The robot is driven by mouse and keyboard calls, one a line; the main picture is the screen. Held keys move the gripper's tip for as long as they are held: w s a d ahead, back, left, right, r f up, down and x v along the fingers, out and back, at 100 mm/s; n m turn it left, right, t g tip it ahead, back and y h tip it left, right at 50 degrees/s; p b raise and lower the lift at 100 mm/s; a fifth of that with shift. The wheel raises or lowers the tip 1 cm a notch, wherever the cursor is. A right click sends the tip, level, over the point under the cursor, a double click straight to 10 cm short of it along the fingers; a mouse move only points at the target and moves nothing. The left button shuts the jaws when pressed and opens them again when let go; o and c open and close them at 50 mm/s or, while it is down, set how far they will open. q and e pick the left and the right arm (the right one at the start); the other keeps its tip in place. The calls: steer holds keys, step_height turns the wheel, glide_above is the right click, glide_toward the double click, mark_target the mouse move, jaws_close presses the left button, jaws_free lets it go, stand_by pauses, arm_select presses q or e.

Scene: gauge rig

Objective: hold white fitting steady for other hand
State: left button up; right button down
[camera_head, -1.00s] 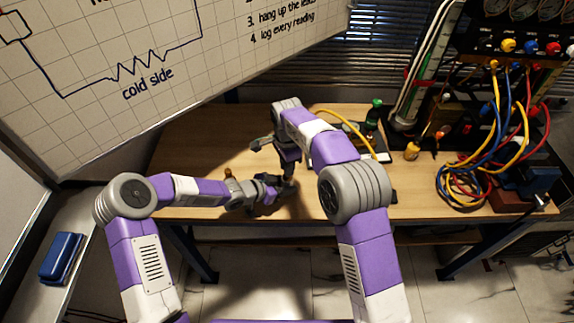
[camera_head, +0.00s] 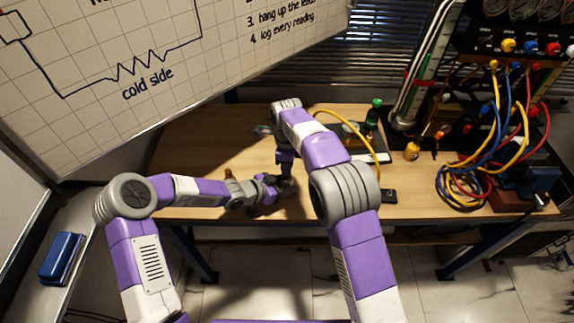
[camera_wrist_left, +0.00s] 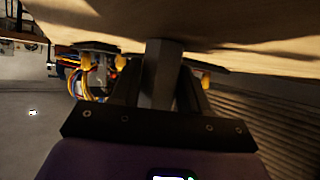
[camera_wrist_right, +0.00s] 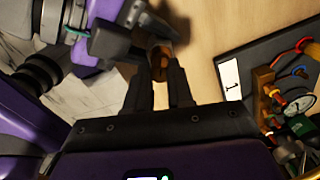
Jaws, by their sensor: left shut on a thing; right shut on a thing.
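My left gripper (camera_head: 276,187) is low over the front of the wooden bench. In the left wrist view its fingers (camera_wrist_left: 162,95) are shut on a grey, faceted fitting (camera_wrist_left: 161,72), probably the white fitting in shadow. My right gripper (camera_head: 287,184) points down close beside the left one. In the right wrist view its fingers (camera_wrist_right: 160,85) are shut on a small amber-brown part (camera_wrist_right: 160,62), right by the left gripper's dark jaws (camera_wrist_right: 115,42). Whether the two held parts touch is hidden. The head view hides both parts behind my arms.
A black board (camera_wrist_right: 258,62) with a gauge (camera_wrist_right: 300,103) and coloured fittings lies right of the grippers. A yellow hose (camera_head: 350,124) arches there. The bench's left part (camera_head: 195,150) is clear.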

arm_select(q)
steer(key=shift+w+a+f, duration=0.1)
steer(key=shift+a, duration=0.1)
arm_select(e)
steer(key=m, duration=0.3)
steer(key=shift+s+d+f, duration=0.1)
steer(key=shift+d, duration=0.05)
steer(key=shift+m, duration=1.4)
steer(key=c, duration=1.1)
jaws_free()
steer(key=shift+c, duration=0.2)
arm_select(q)
steer(key=shift+d, duration=0.15)
arm_select(e)
steer(key=o, duration=0.6)
steer(key=shift+c, duration=0.2)
steer(key=shift+a, duration=0.2)
